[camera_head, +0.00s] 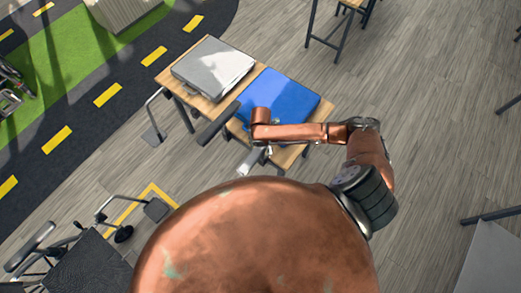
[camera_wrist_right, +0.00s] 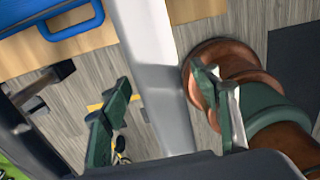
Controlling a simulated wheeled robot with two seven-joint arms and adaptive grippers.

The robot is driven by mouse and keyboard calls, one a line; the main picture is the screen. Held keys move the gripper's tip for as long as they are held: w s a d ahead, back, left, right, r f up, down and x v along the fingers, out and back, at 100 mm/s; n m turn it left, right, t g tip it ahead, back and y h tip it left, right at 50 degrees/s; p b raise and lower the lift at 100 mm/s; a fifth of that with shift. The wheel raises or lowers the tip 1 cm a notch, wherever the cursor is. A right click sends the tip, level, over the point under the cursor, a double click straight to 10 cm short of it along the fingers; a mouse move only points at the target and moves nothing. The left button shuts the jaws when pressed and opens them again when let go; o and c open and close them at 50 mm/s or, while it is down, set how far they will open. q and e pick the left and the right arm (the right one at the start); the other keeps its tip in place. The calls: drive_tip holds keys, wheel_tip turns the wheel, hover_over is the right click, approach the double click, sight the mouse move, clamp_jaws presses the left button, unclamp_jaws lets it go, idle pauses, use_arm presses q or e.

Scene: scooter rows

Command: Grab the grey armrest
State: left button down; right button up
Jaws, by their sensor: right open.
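The grey armrest (camera_head: 247,161) is a light grey bar at the near edge of the wooden table, mostly hidden by my right arm in the head view. In the right wrist view the armrest (camera_wrist_right: 150,60) runs from the top edge down between my fingers. My right gripper (camera_wrist_right: 172,108) is open, with one green finger on each side of the bar; I cannot tell whether they touch it. In the head view my right gripper (camera_head: 262,153) is small and partly hidden under the forearm. My left gripper is not in view.
A grey case (camera_head: 213,67) and a blue case (camera_head: 280,96) lie on the wooden tables. A dark bar (camera_head: 217,124) sticks out beside the blue case. A wheelchair-like frame (camera_head: 75,250) stands at lower left. The floor at right is mostly clear.

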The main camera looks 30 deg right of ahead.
drive_tip(key=shift+f, duration=0.25)
idle(0.6)
drive_tip(key=shift+c, duration=0.4)
clamp_jaws()
